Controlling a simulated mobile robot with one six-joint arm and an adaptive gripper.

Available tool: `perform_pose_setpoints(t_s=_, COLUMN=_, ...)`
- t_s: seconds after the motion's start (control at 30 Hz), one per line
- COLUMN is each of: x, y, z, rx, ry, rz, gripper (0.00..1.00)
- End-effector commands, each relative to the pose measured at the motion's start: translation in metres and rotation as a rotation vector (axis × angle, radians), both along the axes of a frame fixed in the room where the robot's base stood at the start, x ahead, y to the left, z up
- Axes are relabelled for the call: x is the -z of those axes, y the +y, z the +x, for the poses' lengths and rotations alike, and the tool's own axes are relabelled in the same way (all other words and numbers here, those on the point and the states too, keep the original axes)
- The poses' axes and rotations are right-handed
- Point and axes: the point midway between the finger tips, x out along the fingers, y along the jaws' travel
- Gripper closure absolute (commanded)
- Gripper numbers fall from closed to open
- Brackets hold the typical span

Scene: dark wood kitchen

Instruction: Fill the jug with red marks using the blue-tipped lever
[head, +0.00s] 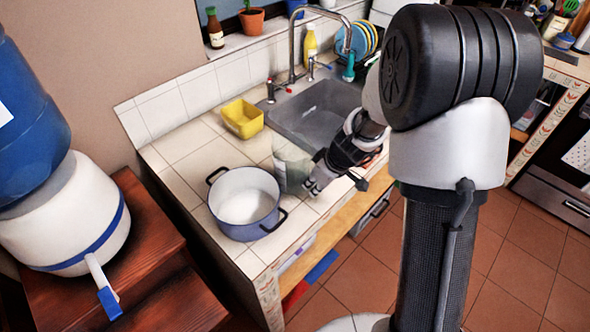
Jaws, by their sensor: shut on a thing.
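A clear, see-through jug (288,163) stands on or just above the tiled counter, between the pot and my gripper. Its red marks cannot be made out at this size. My gripper (312,181) is at the right side of the jug and shut on it; the exact grip is partly hidden by the gripper itself. A white lever with a blue tip (109,302) sticks out from the base of the water dispenser (62,225) at the left. The sink tap (294,45) has small side levers, one with a red tip (272,84) and one with a blue tip (326,67).
A blue pot (246,226) stands on the counter left of my gripper. A yellow tub (242,118) is by the sink (318,113). A yellow bottle (310,41) and a dish rack (358,39) stand behind the sink. The dispenser sits on a dark wooden stand (150,265).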

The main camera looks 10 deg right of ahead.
Motion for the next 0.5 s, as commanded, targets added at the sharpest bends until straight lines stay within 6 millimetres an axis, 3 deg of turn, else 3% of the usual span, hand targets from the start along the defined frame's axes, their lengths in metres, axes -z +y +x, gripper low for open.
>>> perform_pose_setpoints(t_s=0.27, x=-0.004, y=0.0, z=0.0, rx=-0.001, ry=-0.002, rz=0.0, gripper=1.0)
perform_pose_setpoints(t_s=0.5, x=-0.036, y=0.0, z=0.001, rx=-0.001, ry=-0.005, rz=-0.001, gripper=1.0)
